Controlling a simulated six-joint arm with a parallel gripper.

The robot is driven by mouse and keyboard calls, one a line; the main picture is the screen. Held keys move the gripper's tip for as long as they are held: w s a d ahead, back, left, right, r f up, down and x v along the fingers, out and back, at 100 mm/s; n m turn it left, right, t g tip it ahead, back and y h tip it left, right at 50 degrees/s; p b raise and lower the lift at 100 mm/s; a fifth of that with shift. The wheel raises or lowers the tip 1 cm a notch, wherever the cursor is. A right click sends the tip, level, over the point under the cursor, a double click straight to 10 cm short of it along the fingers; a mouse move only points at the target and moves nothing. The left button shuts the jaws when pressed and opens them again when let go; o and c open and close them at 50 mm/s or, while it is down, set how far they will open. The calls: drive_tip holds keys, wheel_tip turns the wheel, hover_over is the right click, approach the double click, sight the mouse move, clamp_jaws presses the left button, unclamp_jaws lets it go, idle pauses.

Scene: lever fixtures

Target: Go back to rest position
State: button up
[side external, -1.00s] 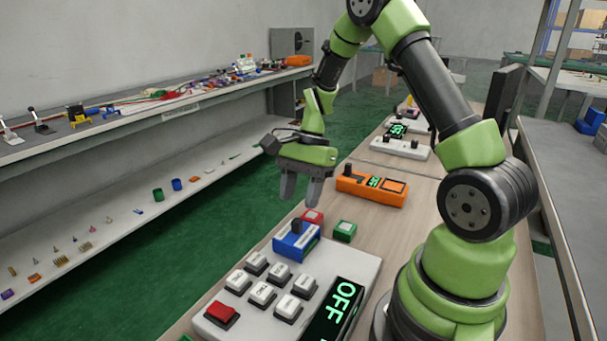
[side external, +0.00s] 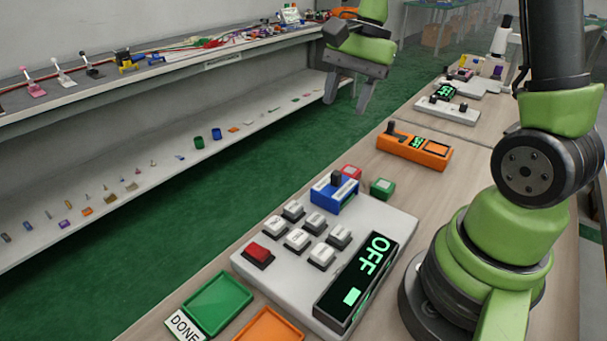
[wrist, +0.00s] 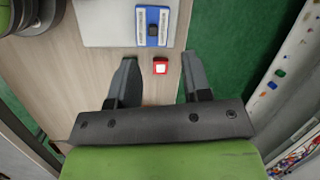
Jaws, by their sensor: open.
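My gripper (side external: 346,106) is open and empty, raised in the air beyond the left side of the bench, with its fingers pointing down. In the wrist view my gripper (wrist: 160,62) shows two spread fingers with nothing between them at their height. A blue lever fixture (side external: 334,193) with a dark handle stands on the bench at the back of the white panel; it also shows in the wrist view (wrist: 154,27). An orange lever fixture (side external: 414,151) with a dark handle and green display stands farther back. My gripper touches neither.
The white panel (side external: 285,277) holds several white buttons, a red button (side external: 259,254) and a display (side external: 356,282) reading OFF. Small red (side external: 350,171) and green (side external: 382,187) blocks stand near the blue fixture. A green tray (side external: 217,302) sits in front. A shelf (side external: 110,85) runs along the left wall.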

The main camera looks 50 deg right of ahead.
drive_tip(key=s+a+r+n+t+h, duration=0.1)
drive_tip(key=s+a+r+n+t, duration=0.5)
drive_tip(key=s+n, duration=0.5)
drive_tip(key=s+a+r, duration=0.1)
drive_tip(key=a+r, duration=0.1)
drive_tip(key=a, duration=0.1)
drive_tip(key=shift+a+r, duration=0.25)
drive_tip(key=shift+a, duration=0.15)
